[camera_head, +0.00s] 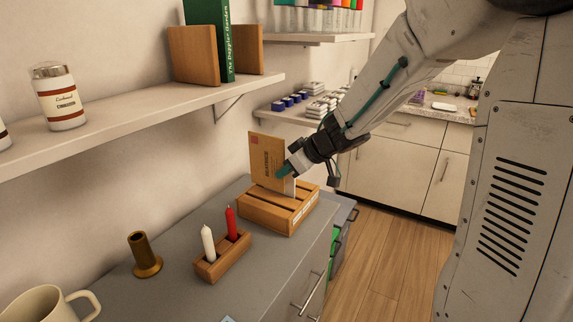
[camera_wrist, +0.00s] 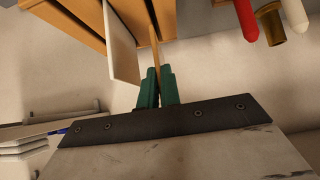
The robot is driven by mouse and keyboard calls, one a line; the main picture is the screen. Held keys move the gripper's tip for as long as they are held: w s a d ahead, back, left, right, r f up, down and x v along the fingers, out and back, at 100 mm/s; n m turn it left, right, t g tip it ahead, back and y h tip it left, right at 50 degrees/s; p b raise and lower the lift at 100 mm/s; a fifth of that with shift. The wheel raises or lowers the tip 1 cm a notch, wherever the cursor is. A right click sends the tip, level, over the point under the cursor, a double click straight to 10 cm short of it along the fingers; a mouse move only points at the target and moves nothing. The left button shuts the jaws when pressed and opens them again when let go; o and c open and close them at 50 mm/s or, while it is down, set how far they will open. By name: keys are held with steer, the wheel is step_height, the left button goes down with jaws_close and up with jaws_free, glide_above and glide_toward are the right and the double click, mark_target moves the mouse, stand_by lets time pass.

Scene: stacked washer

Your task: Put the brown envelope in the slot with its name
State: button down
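The brown envelope (camera_head: 265,158) stands upright over the wooden slotted rack (camera_head: 272,218), with printed writing and a red mark on its face. My gripper (camera_head: 285,171) is shut on its right edge. In the wrist view the green fingertips (camera_wrist: 157,87) pinch the envelope's thin edge (camera_wrist: 155,52). A white envelope (camera_head: 289,187) stands upright in the rack beside it; it also shows in the wrist view (camera_wrist: 122,45). The rack has pale labels on its right end, too small to read. I cannot tell whether the brown envelope's lower edge is inside a slot.
The rack stands on a grey cabinet top (camera_head: 180,290). Nearer are a wooden candle holder (camera_head: 222,258) with white and red candles, a brass holder (camera_head: 143,255) and a mug (camera_head: 45,308). A shelf (camera_head: 150,115) juts out above left. Floor lies open at right.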

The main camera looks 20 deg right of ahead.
steer(key=shift+f, duration=1.85)
steer(key=shift+f, duration=2.85)
steer(key=shift+r, duration=2.6)
steer(key=shift+f, duration=1.05)
